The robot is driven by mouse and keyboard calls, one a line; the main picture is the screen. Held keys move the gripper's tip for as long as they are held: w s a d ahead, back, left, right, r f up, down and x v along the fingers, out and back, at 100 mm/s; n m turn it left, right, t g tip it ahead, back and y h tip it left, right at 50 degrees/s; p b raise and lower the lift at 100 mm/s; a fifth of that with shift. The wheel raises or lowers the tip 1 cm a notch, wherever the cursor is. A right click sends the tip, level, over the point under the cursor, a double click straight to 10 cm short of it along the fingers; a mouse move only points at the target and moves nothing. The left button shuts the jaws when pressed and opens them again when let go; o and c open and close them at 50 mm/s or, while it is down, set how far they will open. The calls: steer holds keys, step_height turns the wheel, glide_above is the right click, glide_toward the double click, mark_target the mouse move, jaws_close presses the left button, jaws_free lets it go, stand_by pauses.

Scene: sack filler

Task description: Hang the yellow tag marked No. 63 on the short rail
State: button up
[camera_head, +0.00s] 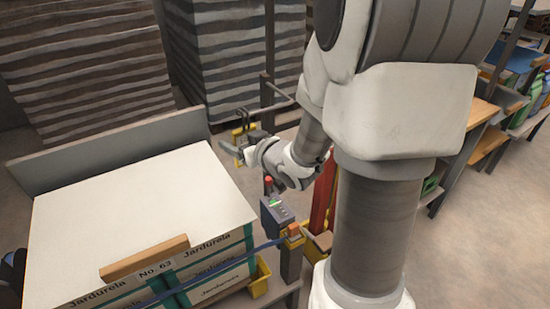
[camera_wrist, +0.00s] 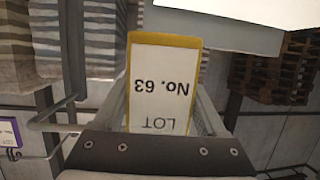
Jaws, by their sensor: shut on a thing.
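The tag (camera_wrist: 163,85) is white with a yellow border and reads "LOT No. 63", upside down in the wrist view. My gripper (camera_wrist: 165,112) is shut on it, one finger at each side. In the head view my gripper (camera_head: 240,149) is beside a dark post with rods (camera_head: 268,90), and a bit of the tag's yellow (camera_head: 243,131) shows there. In the wrist view a bent grey rod (camera_wrist: 52,108) lies left of the tag, apart from it. A lower rod (camera_wrist: 62,146) is near a purple-edged tag (camera_wrist: 9,132). I cannot tell which rod is the short rail.
A white-topped stack of Jardurela sacks or boxes (camera_head: 130,215) with a wooden block (camera_head: 145,258) stands at front left. A grey control box (camera_head: 275,215) with a red button is below my gripper. Tall layered stacks (camera_head: 80,60) stand behind. Shelving (camera_head: 490,120) is at right.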

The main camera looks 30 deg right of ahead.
steer(key=s+d+m+h+b, duration=0.1)
steer(key=s+d+b, duration=0.1)
steer(key=s+d, duration=0.4)
steer(key=b+x, duration=0.2)
steer(key=x, duration=0.7)
steer(key=shift+w+d+r, duration=0.25)
steer(key=shift+w+d, duration=0.2)
steer(key=shift+w, duration=0.05)
stand_by(0.3)
steer(key=o, duration=1.3)
steer(key=shift+s+r, duration=0.15)
steer(key=shift+s, duration=0.05)
